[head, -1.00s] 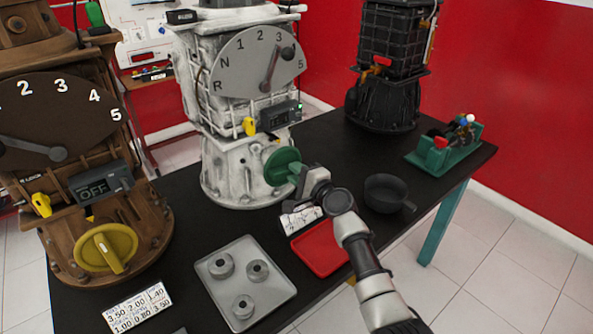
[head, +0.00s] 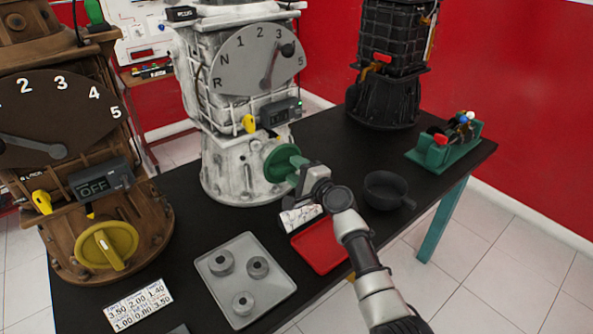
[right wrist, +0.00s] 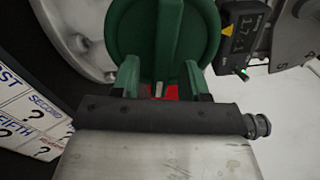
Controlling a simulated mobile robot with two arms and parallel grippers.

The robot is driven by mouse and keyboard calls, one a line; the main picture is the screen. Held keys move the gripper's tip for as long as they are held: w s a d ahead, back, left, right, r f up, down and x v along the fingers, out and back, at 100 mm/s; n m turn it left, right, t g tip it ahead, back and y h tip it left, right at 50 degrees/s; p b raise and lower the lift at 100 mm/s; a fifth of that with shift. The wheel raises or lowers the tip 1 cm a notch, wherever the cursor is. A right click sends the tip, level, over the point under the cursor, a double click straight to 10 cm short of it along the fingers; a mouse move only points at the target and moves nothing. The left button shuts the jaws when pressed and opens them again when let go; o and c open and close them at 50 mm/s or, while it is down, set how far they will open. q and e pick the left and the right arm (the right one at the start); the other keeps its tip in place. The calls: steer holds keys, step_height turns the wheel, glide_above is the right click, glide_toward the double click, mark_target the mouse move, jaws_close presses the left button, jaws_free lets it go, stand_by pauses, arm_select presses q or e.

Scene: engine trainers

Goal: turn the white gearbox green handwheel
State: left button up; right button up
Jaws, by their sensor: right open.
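The white gearbox (head: 235,165) stands on the black table with its green handwheel (head: 277,163) low on its right side. In the right wrist view the green handwheel (right wrist: 145,25) has a raised bar across its face, roughly upright in the picture. My right gripper (head: 298,170) is at the front of the handwheel. In the right wrist view my right gripper (right wrist: 160,78) is open, its two fingers apart on either side of the bar's line. I cannot tell whether they touch it. My left gripper is not in view.
A brown gearbox (head: 60,225) with a yellow handwheel (head: 106,245) stands at left. A grey tray (head: 265,302), a red tray (head: 325,258) and a black bowl (head: 388,190) lie in front. A black gearbox (head: 385,105) and a green stand (head: 435,153) are at the back right.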

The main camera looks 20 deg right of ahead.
steer(key=v, duration=1)
steer(key=shift+s, duration=0.4)
steer(key=shift+d, duration=0.15)
